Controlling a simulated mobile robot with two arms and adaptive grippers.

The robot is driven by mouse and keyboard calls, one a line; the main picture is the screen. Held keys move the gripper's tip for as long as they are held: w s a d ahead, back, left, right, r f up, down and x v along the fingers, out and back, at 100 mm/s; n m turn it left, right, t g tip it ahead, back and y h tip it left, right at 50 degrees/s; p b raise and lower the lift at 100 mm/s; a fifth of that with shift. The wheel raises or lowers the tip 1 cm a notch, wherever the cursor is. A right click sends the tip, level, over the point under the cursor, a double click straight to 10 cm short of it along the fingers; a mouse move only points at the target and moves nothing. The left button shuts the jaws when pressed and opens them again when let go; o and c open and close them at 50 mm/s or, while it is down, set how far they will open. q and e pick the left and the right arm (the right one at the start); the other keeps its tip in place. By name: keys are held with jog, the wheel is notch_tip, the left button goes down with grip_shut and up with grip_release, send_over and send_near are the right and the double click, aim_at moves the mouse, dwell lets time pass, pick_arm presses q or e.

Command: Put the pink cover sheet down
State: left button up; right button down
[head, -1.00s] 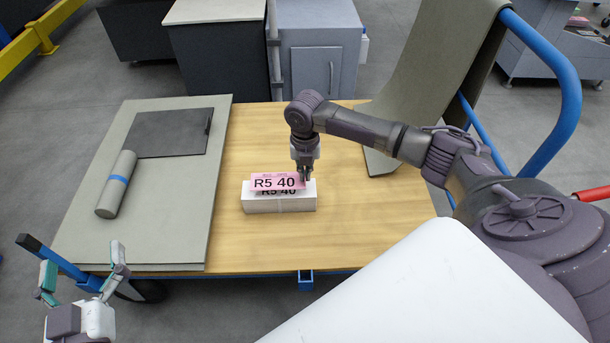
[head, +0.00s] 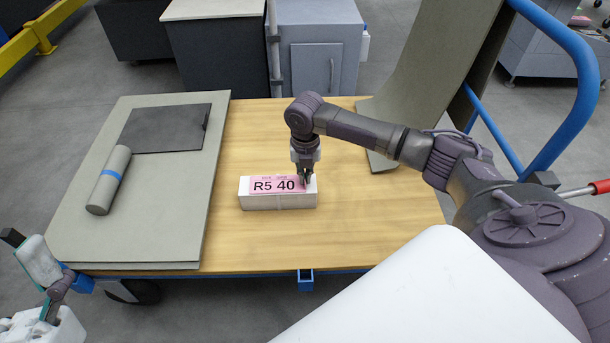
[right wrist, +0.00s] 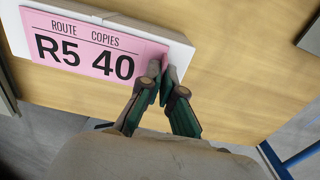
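The pink cover sheet (head: 270,185), printed "R5 40", lies along the top of a white bundle (head: 278,203) on the wooden cart deck. The right wrist view shows the sheet (right wrist: 85,47) close up, with "ROUTE COPIES" above the number; the bundle's pale top (right wrist: 120,20) shows past its far edge. My right gripper (head: 304,180) is at the sheet's right end. Its fingertips (right wrist: 164,82) are close together with a pink edge of the sheet between them. My left gripper (head: 50,285) is at the lower left, off the deck, partly cut off; its opening is unclear.
A grey board (head: 75,225) covers the deck's left side, bearing a dark sheet (head: 165,130) and a grey roll (head: 110,180) with a blue band. A curved grey sheet (head: 425,80) leans by the blue handle (head: 580,75). Bare wood (head: 360,240) surrounds the bundle.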

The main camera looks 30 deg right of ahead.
jog(key=c, duration=1.8)
grip_release()
jog(key=shift+f, duration=0.15)
jog(key=o, duration=0.5)
